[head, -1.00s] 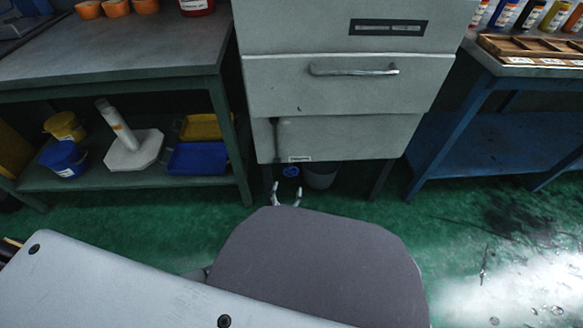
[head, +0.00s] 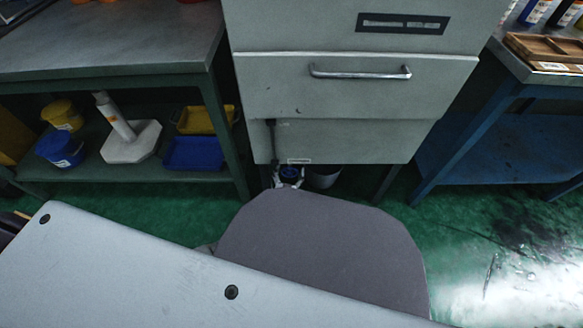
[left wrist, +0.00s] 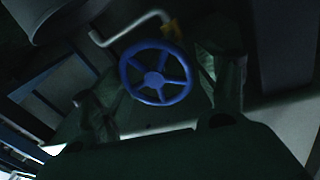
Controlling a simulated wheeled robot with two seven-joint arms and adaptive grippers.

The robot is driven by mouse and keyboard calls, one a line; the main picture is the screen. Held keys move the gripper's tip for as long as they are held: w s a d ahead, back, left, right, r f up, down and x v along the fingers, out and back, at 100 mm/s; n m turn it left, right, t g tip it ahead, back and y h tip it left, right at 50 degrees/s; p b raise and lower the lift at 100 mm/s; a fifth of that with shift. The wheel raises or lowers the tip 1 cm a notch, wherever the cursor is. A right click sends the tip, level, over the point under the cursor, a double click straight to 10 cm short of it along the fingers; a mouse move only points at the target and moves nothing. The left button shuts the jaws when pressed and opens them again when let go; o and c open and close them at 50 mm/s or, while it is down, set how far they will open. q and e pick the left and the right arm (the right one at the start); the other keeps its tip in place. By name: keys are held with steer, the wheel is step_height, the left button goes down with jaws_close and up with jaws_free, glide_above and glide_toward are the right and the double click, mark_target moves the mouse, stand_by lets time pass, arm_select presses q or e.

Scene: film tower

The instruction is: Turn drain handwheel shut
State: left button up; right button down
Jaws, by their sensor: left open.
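The blue handwheel (head: 289,172) is low under the grey cabinet in the head view, small and partly covered. In the left wrist view the blue handwheel (left wrist: 153,79) is a spoked ring, seen nearly face-on, with a yellow part and a bent pale pipe (left wrist: 128,29) behind it. My left gripper (head: 288,183) is open at the wheel. In the left wrist view my left gripper (left wrist: 160,92) has one finger on each side of the wheel. I cannot tell whether the fingers touch the rim. My right gripper is not in view.
The grey cabinet (head: 350,90) stands above the wheel, with a grey bucket (head: 323,178) beside the wheel. A green bench (head: 110,65) is on the left, a blue bench (head: 470,145) on the right. The green floor has a dark stain at right.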

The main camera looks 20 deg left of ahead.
arm_select(q)
steer(key=shift+w, duration=0.15)
steer(key=c, duration=0.8)
